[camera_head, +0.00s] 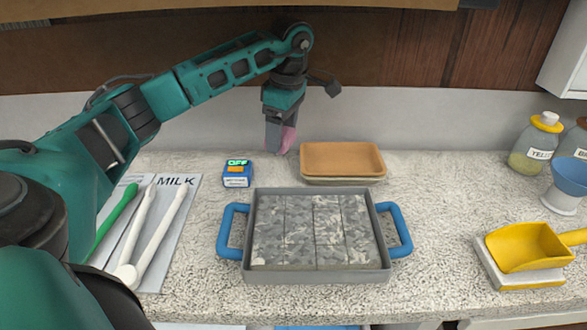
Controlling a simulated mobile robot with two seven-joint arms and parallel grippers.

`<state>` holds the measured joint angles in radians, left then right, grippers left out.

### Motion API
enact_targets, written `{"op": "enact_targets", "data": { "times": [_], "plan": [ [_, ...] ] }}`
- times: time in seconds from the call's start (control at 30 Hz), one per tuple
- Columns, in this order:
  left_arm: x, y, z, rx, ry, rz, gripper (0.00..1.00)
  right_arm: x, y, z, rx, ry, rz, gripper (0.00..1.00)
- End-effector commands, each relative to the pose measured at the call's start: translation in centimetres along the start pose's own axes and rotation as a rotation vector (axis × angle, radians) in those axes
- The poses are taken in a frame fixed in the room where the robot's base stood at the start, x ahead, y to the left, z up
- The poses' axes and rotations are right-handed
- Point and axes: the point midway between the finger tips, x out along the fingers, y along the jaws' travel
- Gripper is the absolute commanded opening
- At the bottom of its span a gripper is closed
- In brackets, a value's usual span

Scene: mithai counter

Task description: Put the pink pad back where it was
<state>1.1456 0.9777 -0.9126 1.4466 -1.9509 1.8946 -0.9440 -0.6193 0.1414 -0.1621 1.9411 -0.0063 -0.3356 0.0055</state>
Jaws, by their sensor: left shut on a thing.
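The pink pad (288,139) is held in my left gripper (280,137), whose fingers point down above the back of the counter. The gripper is shut on the pad, and a finger hides part of it. The pad is off the counter, above the gap between the small blue device and the tan tray. My right gripper is not in view.
A grey pan (318,276) with blue handles stands front centre, holding grey speckled slabs. Behind it are a tan tray (342,159) and a small device (237,173) reading OFF. Utensils lie on a MILK sheet (176,183) at left; a yellow scoop (525,248) is at right.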

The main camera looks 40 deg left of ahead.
Motion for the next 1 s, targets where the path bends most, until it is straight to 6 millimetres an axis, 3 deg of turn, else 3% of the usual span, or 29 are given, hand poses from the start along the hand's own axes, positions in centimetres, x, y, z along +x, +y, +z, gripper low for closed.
{"op": "enact_targets", "data": {
  "times": [0.2,0.63,1.0],
  "plan": [
    [4.2,-0.1,0.5,0.000,0.002,-0.004,0.40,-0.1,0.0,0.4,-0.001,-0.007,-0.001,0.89],
    [8.9,-0.2,1.1,0.001,0.002,-0.005,0.40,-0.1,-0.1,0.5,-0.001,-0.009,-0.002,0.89],
    [9.7,-0.1,1.1,0.000,0.001,-0.001,0.40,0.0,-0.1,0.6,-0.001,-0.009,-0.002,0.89]
  ]
}}
